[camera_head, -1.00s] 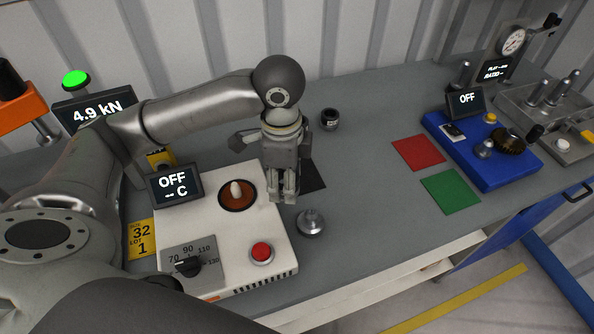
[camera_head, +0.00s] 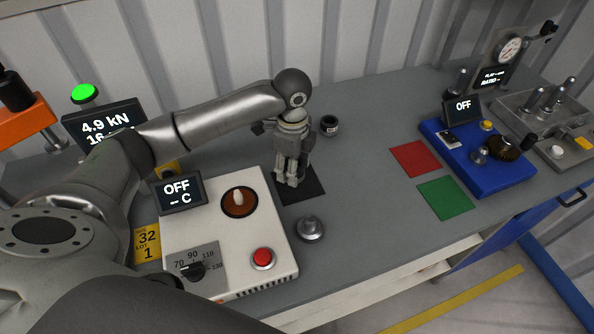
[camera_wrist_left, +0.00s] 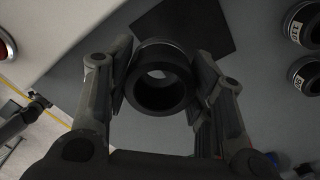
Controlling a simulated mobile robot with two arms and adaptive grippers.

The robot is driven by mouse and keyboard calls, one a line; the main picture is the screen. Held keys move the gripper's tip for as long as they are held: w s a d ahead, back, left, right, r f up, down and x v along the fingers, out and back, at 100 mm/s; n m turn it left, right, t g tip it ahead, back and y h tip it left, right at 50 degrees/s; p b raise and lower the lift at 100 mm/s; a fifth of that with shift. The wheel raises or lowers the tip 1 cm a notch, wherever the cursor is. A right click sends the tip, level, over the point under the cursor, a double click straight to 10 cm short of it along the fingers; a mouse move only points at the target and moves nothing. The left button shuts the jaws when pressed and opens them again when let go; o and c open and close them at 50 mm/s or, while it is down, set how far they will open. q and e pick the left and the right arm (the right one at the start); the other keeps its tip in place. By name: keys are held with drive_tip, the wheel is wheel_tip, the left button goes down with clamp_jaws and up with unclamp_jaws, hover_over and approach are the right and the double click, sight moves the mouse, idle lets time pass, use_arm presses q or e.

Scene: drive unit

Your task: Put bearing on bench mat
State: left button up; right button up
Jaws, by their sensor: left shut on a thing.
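My left gripper (camera_head: 290,182) is shut on a dark ring-shaped bearing (camera_wrist_left: 160,58), which shows between the two fingers in the left wrist view. In the head view the fingers hide the bearing. The bench mat is a black square (camera_head: 304,194) on the grey bench, right of the white heater. The gripper points down over it and covers its left part; the height above it is hard to tell. In the left wrist view the mat (camera_wrist_left: 205,25) lies beyond the bearing.
A dark ring (camera_head: 329,125) stands behind the mat; two labelled rings show in the wrist view. A silver round part (camera_head: 310,228) stands in front. The white heater (camera_head: 215,235) is left. Red (camera_head: 415,158) and green (camera_head: 444,198) squares and a blue fixture (camera_head: 480,165) are right.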

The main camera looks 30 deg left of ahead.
use_arm(q)
drive_tip(key=w+f, duration=0.2)
drive_tip(key=w+a+f, duration=0.1)
drive_tip(key=f, duration=0.1)
drive_tip(key=shift+w+f+p, duration=0.35)
drive_tip(key=shift+p, duration=0.05)
drive_tip(key=shift+f, duration=1.6)
drive_tip(key=o, duration=0.9)
drive_tip(key=shift+f, duration=0.15)
drive_tip(key=shift+o, duration=0.2)
wheel_tip(320, 180, up, 12)
drive_tip(key=b, duration=0.1)
drive_tip(key=shift+r, duration=0.2)
